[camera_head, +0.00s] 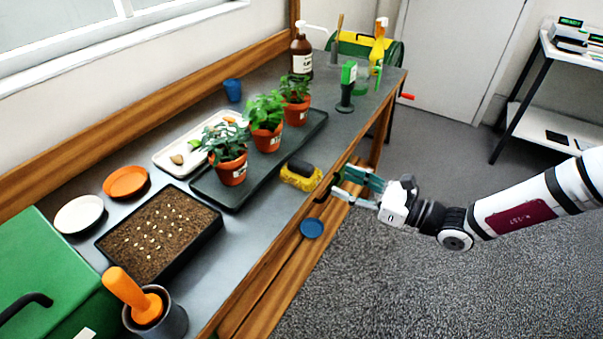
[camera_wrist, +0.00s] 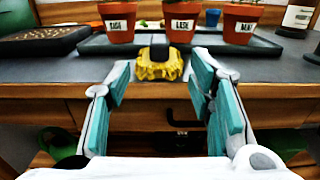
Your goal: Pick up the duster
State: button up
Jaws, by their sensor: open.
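The duster, a yellow fluffy head with a black top (camera_head: 301,176), lies on the grey bench top near its front edge, just in front of the dark plant tray. In the wrist view the duster (camera_wrist: 160,68) sits ahead, between and beyond my two teal fingers. My gripper (camera_head: 343,183) is open and empty, off the bench's front edge to the right of the duster, apart from it. The fingers also show in the wrist view (camera_wrist: 160,88), spread wide on either side. Nothing hides the duster's front.
Three potted plants (camera_head: 267,138) stand in the dark tray (camera_head: 222,195) behind the duster. A seed tray (camera_head: 160,235) is to the left, a green-topped tool (camera_head: 347,85) to the right. The wooden bench edge (camera_head: 262,262) and a blue dish (camera_head: 312,228) on the lower shelf are nearby.

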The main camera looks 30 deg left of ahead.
aim_at(301, 163)
jog(key=a, duration=0.8)
jog(key=w+a, duration=0.1)
jog(key=a, duration=0.4)
jog(key=shift+d+r, duration=0.1)
jog(key=shift+c, duration=0.3)
grip_shut()
